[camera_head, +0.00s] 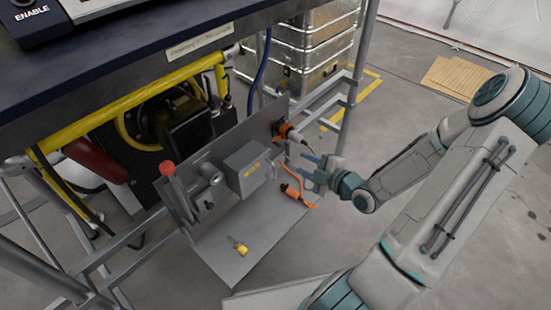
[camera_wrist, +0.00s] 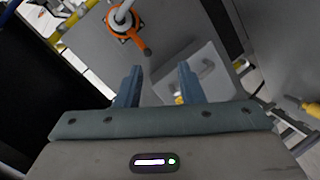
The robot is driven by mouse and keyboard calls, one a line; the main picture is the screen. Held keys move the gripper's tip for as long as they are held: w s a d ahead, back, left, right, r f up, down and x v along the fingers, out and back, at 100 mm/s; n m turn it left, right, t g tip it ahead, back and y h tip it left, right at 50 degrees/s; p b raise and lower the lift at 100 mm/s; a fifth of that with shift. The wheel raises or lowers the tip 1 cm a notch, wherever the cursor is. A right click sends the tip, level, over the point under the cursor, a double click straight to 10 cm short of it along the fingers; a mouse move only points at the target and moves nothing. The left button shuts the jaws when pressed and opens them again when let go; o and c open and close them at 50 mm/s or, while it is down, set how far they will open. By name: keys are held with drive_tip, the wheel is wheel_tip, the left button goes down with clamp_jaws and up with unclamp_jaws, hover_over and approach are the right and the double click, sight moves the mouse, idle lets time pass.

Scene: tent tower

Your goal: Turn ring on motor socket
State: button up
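The motor socket (camera_head: 281,130) is an orange ring fitting on the upright grey panel, with a pale plug or cable end in it. In the wrist view the orange ring (camera_wrist: 115,36) is at the upper left, around a white-grey cable, with a short orange tab (camera_wrist: 138,42) ending in a dark tip. My gripper (camera_head: 312,168) is to the right of and below the socket in the head view. In the wrist view its two blue fingers (camera_wrist: 160,80) are apart with nothing between them. The ring lies ahead of the fingers, apart from them.
A grey box (camera_head: 246,168) is fixed on the panel left of my gripper. An orange connector (camera_head: 292,190) with a cable and a yellow-handled tool (camera_head: 240,248) lie on the lower plate (camera_head: 245,270). A red knob (camera_head: 168,168) stands at left. Frame posts flank the panel.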

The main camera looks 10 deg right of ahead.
sight(276, 141)
drive_tip(key=w+a+t+b, duration=0.1)
drive_tip(key=w+a+b, duration=0.1)
drive_tip(key=w, duration=0.1)
drive_tip(key=w+a+b, duration=0.2)
drive_tip(key=w, duration=0.2)
drive_tip(key=w+a+t+y+b, duration=0.1)
drive_tip(key=w+a+b, duration=0.1)
drive_tip(key=w+a, duration=0.1)
drive_tip(key=shift+w+f+n+t, duration=0.3)
drive_tip(key=shift+w, duration=0.4)
drive_tip(key=shift+d, duration=0.1)
clamp_jaws()
